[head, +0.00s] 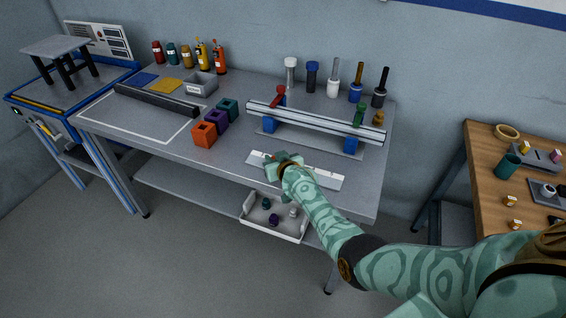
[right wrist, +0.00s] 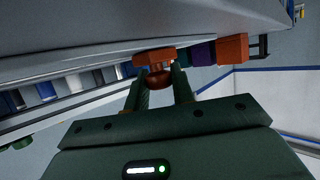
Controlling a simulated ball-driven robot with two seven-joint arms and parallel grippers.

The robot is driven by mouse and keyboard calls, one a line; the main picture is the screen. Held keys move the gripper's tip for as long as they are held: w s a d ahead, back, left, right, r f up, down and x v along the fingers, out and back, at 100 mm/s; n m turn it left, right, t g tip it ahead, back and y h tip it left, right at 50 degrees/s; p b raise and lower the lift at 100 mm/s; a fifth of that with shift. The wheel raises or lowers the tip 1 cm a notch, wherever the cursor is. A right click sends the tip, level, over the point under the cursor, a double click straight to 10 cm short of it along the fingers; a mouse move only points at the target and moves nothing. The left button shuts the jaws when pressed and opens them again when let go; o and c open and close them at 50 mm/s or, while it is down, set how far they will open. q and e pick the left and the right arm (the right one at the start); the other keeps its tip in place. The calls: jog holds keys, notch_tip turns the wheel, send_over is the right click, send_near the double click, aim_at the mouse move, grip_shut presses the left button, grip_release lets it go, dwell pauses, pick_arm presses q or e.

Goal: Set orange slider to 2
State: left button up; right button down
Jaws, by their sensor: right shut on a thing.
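A white scale strip (head: 323,180) lies along the front part of the grey table, and its marks are too small to read. My right gripper (head: 277,164) is over the left part of this strip and hides much of the slider. In the right wrist view, the orange slider (right wrist: 155,56) with its rounded knob (right wrist: 159,78) sits between the two fingertips of my right gripper (right wrist: 161,86). The fingers are shut on the knob. Which mark the slider stands at cannot be told. My left gripper is not in view.
Behind the strip stands a metal rail (head: 315,119) on blue blocks, with a red clamp (head: 278,96) and a green clamp (head: 359,114). Orange (head: 204,135), purple (head: 216,120) and teal blocks (head: 228,108) stand to the left.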

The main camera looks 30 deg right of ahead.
dwell(0.3)
jog(key=c, duration=1.2)
grip_release()
jog(key=p+v, duration=0.4)
jog(key=v, duration=0.1)
jog(key=shift+s+r, duration=0.1)
jog(key=shift+r, duration=0.35)
jog(key=p+v, duration=0.1)
jog(key=v, duration=0.2)
jog(key=p+v, duration=0.2)
jog(key=v, duration=0.2)
jog(key=p+v, duration=0.1)
jog(key=v, duration=0.2)
jog(key=shift+s+f+p, duration=0.25)
jog(key=shift+s+p, duration=0.15)
jog(key=shift+s, duration=0.1)
